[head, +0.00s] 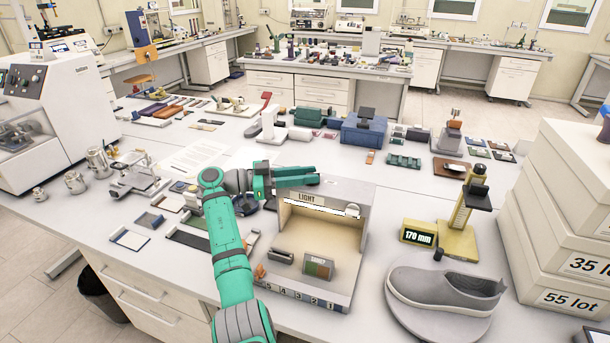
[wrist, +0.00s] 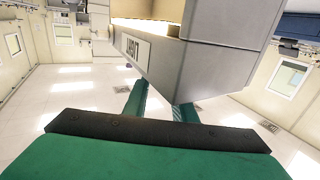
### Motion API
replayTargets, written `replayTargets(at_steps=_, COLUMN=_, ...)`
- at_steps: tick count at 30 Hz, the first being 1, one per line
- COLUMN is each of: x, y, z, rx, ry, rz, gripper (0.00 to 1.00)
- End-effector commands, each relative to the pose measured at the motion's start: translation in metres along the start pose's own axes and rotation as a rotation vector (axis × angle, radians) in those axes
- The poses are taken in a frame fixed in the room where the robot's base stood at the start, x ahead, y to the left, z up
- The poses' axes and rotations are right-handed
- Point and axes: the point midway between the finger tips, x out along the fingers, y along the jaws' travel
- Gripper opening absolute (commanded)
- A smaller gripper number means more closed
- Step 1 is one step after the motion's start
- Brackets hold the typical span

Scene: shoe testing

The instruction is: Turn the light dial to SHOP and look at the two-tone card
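The dial's setting is too small to read. The two-tone card (head: 319,267), dark green and brown, leans on a grey stand inside the lit box.
A grey shoe (head: 445,288) sits on a round plate at the right, by a yellow gauge (head: 458,235) reading 170 mm. White lot boxes (head: 565,225) stand at the far right. Small trays and samples (head: 130,238) lie left of my arm.

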Motion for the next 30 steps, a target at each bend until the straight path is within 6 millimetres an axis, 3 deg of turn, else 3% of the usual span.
replayTargets(at_steps=13, x=-0.009, y=-0.001, z=-0.001, rx=0.001, ry=0.002, rz=-0.003, gripper=0.3)
replayTargets(at_steps=24, x=-0.075, y=-0.001, z=-0.001, rx=-0.001, ry=0.002, rz=-0.004, gripper=0.3)
replayTargets(at_steps=30, x=-0.101, y=-0.001, z=-0.001, rx=0.0, ry=0.002, rz=-0.003, gripper=0.3)
